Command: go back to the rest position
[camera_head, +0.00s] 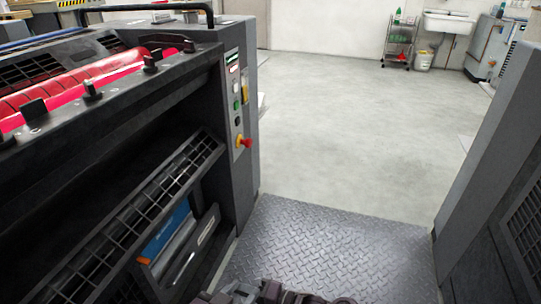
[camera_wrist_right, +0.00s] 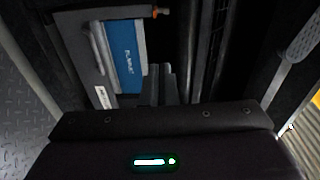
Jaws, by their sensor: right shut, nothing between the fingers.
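My left gripper (camera_head: 270,293) shows only as a dark piece at the bottom edge of the head view, over the tread plate. Its fingertips are cut off or too small to read. My right gripper (camera_wrist_right: 160,84) shows in the right wrist view as two dark fingers close together, shut and empty. In that view it points toward the press's lower recess, beside a blue panel (camera_wrist_right: 127,55) with white lettering and a grey bar. I cannot tell whether it touches anything there.
The press (camera_head: 110,150) with red rollers fills the left, with a red knob (camera_head: 245,142) on its control strip. A grey unit (camera_head: 490,190) stands at the right. The metal tread plate (camera_head: 320,250) lies between. Clear floor (camera_head: 350,120) leads to a sink (camera_head: 448,24) and trolley (camera_head: 400,45).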

